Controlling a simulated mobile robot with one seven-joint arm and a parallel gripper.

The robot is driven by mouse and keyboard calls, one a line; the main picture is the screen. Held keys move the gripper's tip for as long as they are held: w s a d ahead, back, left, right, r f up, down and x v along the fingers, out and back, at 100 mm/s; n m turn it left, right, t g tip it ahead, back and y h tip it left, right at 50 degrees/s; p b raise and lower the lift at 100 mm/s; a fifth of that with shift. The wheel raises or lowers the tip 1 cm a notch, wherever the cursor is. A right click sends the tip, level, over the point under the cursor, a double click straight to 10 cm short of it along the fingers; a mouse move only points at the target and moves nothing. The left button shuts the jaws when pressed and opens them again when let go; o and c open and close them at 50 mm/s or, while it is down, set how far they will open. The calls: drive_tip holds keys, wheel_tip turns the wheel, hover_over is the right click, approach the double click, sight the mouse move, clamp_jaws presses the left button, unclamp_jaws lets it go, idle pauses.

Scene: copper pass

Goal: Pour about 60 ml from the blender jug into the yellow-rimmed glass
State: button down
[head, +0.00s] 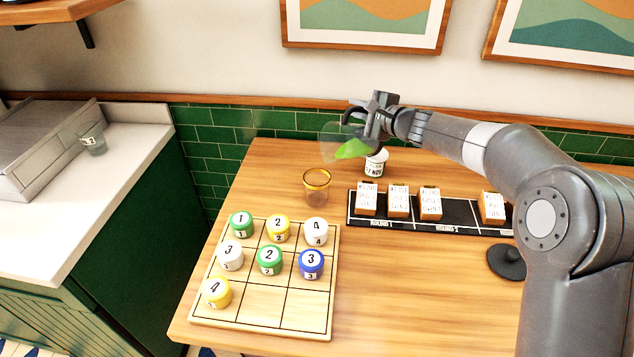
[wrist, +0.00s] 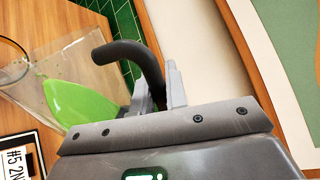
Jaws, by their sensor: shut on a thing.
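The clear blender jug (head: 330,146) is held in the air above the back of the wooden table, tilted with its mouth toward the left. Bright green liquid (head: 353,149) lies in it; the liquid also shows in the wrist view (wrist: 80,103). My gripper (head: 374,118) is shut on the jug's dark handle (wrist: 130,58). The yellow-rimmed glass (head: 316,188) stands upright on the table, below and slightly left of the jug. No green shows in the glass, and I see no stream between jug and glass.
A white labelled jar (head: 376,163) stands just behind and below the jug. A black rail (head: 460,221) with several cards lies right of the glass. A wooden grid board (head: 262,300) with numbered pots is in front. A black disc (head: 507,262) lies at right.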

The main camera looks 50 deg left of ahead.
sight(345, 114)
drive_tip(key=shift+s+f, duration=0.2)
drive_tip(key=shift+s, duration=0.1)
drive_tip(key=shift+s+n+p, duration=0.5)
drive_tip(key=shift+s+n, duration=0.1)
drive_tip(key=shift+s, duration=0.3)
drive_tip(key=shift+s+r+n+t+p, duration=0.1)
drive_tip(key=shift+s+n+t+p, duration=0.35)
drive_tip(key=shift+s+p, duration=0.7)
idle(1.2)
drive_tip(key=shift+w+p, duration=0.3)
drive_tip(key=w+m, duration=0.1)
drive_tip(key=w, duration=0.2)
drive_tip(key=w+r+m+g, duration=0.1)
drive_tip(key=w, duration=0.1)
drive_tip(key=shift+m, duration=0.35)
drive_tip(key=shift+w, duration=0.1)
drive_tip(key=shift+w+f+m+g+b, duration=0.3)
drive_tip(key=shift+f+m, duration=0.1)
drive_tip(key=shift+m, duration=0.2)
idle(0.8)
